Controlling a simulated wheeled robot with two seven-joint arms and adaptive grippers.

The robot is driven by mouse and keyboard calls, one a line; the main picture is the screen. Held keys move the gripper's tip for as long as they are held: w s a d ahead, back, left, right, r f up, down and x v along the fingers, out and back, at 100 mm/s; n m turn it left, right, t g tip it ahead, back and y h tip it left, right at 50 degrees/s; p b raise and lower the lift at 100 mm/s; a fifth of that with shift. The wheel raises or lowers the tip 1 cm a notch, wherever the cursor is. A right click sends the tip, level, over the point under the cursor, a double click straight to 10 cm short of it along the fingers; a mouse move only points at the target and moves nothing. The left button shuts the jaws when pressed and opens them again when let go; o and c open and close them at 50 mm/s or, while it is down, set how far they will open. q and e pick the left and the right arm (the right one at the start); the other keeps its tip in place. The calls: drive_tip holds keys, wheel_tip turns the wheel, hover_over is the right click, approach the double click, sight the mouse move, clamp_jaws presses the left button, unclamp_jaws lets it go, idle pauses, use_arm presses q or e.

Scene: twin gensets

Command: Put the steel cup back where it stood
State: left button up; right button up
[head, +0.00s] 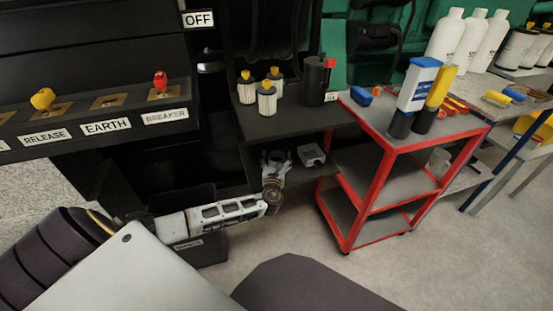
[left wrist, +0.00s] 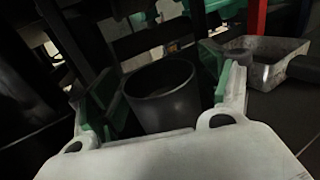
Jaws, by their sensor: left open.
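A dark grey, round, open-topped cup (left wrist: 162,98) stands between my left gripper's fingers in the left wrist view; it looks like the steel cup. My left gripper (head: 275,158) is open, over the lower shelf of the dark rack in the head view. Its fingers (left wrist: 162,80) lie on either side of the cup; I cannot tell whether they touch it. In the head view I cannot make out the cup at the gripper. My right gripper is not in view.
A grey metal piece (head: 311,155) lies right of the gripper on the shelf. Above, the upper shelf (head: 262,128) carries filters (head: 267,98) and a black can (head: 315,80). A red cart (head: 372,205) stands close on the right. A dark bin (head: 205,247) is below.

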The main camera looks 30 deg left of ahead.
use_arm(q)
drive_tip(key=shift+r, duration=0.2)
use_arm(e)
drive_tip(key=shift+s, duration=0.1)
use_arm(q)
drive_tip(key=shift+p+v, duration=0.4)
drive_tip(key=shift+v, duration=0.5)
drive_tip(key=p+v, duration=0.2)
drive_tip(key=v, duration=0.8)
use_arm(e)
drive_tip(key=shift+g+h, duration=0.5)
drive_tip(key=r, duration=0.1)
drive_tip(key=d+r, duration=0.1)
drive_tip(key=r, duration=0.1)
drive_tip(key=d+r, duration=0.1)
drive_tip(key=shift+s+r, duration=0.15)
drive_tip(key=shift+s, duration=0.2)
use_arm(q)
drive_tip(key=shift+s, duration=0.1)
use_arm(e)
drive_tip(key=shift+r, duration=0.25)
